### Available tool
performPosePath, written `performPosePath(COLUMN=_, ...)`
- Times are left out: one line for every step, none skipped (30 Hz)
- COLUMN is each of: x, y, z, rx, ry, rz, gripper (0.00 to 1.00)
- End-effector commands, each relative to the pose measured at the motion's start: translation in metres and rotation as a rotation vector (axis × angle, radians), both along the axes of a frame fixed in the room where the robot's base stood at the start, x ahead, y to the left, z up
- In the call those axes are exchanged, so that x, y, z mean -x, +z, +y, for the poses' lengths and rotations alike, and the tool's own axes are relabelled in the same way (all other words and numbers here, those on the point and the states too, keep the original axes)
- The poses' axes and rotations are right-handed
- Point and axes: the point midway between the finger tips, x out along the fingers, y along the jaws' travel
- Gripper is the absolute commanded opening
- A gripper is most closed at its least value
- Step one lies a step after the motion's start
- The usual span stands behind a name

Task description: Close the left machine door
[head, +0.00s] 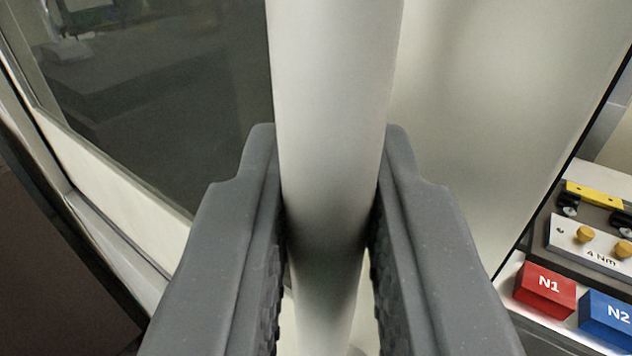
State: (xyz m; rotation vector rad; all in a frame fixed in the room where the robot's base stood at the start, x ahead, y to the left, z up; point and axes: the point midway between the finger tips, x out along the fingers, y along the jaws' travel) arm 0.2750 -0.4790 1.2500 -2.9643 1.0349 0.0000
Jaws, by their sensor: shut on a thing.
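The machine door (470,110) fills much of the head view as a pale panel, with a dark window (150,95) on its left side. A thick, pale, round door handle (335,90) runs upright through the middle of the view. My gripper (328,215) is shut on this handle, with one grey finger on each side touching it. The lower part of the handle is partly hidden between the fingers. I cannot tell from this view how far open the door is.
At the lower right, past the door panel's dark edge, are a red block marked N1 (544,290) and a blue block marked N2 (607,318). Behind them is a plate marked 4 Nm (590,245) with brass knobs, and a yellow bar (594,195).

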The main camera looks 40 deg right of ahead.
Motion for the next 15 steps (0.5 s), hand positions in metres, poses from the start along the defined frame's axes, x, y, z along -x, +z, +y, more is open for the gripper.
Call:
performPosePath(x=0.0031, y=0.0029, z=-0.0009, rx=0.005, ry=-0.003, rz=-0.006, gripper=0.00)
performPosePath(x=0.0041, y=0.0030, z=-0.0013, rx=0.004, ry=-0.003, rz=-0.005, gripper=0.00)
performPosePath(x=0.0052, y=0.0033, z=-0.0017, rx=0.004, ry=-0.004, rz=-0.005, gripper=0.00)
performPosePath(x=0.0056, y=0.0034, z=-0.0019, rx=0.004, ry=-0.004, rz=-0.005, gripper=0.00)
performPosePath(x=0.0059, y=0.0035, z=-0.0021, rx=0.004, ry=-0.004, rz=-0.005, gripper=0.00)
performPosePath(x=0.0061, y=0.0038, z=-0.0023, rx=0.004, ry=-0.004, rz=-0.005, gripper=0.00)
performPosePath(x=0.0062, y=0.0040, z=-0.0022, rx=0.004, ry=-0.004, rz=-0.005, gripper=0.00)
performPosePath(x=0.0063, y=0.0041, z=-0.0023, rx=0.004, ry=-0.005, rz=-0.005, gripper=0.00)
performPosePath(x=0.0063, y=0.0043, z=-0.0023, rx=0.004, ry=-0.005, rz=-0.005, gripper=0.00)
performPosePath(x=0.0063, y=0.0044, z=-0.0023, rx=0.004, ry=-0.005, rz=-0.005, gripper=0.00)
performPosePath(x=0.0064, y=0.0045, z=-0.0024, rx=0.005, ry=-0.005, rz=-0.006, gripper=0.00)
performPosePath(x=0.0064, y=0.0047, z=-0.0023, rx=0.005, ry=-0.005, rz=-0.006, gripper=0.00)
performPosePath(x=0.0065, y=0.0048, z=-0.0024, rx=0.006, ry=-0.005, rz=-0.007, gripper=0.00)
performPosePath(x=0.0066, y=0.0049, z=-0.0025, rx=0.006, ry=-0.006, rz=-0.007, gripper=0.00)
performPosePath(x=0.0066, y=0.0051, z=-0.0025, rx=0.006, ry=-0.006, rz=-0.007, gripper=0.27)
